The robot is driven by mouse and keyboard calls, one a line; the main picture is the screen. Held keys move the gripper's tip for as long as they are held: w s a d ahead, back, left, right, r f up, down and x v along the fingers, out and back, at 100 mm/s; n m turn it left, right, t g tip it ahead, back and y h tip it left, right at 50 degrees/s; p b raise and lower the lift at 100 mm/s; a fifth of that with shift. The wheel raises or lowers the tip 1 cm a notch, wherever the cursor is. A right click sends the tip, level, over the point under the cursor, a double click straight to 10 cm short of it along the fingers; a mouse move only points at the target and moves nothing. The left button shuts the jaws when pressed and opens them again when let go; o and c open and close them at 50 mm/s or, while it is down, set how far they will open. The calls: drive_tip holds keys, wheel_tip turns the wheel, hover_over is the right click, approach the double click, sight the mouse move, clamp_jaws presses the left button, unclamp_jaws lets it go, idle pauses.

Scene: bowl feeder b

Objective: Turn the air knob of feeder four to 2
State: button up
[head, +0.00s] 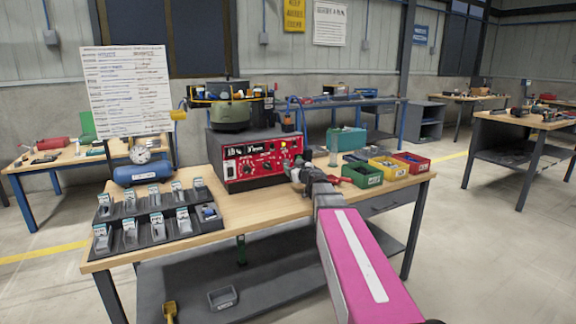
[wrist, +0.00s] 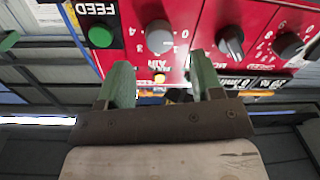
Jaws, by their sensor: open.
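The feeder's red control panel (head: 262,160) is on the front of a dark box on the wooden bench in the head view. The wrist view shows the panel close up and upside down, with a round light-grey knob (wrist: 160,38) above a label that reads like AIR, numbers around it. I cannot tell its exact setting. My gripper (wrist: 161,76) is open, its two green fingers apart just below and to either side of this knob, with nothing between them. In the head view my gripper (head: 303,172) is at the panel's right side and hides part of it.
Two darker pointer knobs (wrist: 230,40) (wrist: 288,45) sit to the right in the wrist view. A green button (wrist: 100,37) by a FEED label is left. On the bench are a black tray of small parts (head: 152,238), a blue air tank (head: 142,173) and coloured bins (head: 388,168).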

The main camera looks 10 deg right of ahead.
sight(287, 163)
drive_tip(key=x, duration=0.4)
drive_tip(key=shift+w+a, duration=0.15)
drive_tip(key=shift+w, duration=0.25)
drive_tip(key=c, duration=0.9)
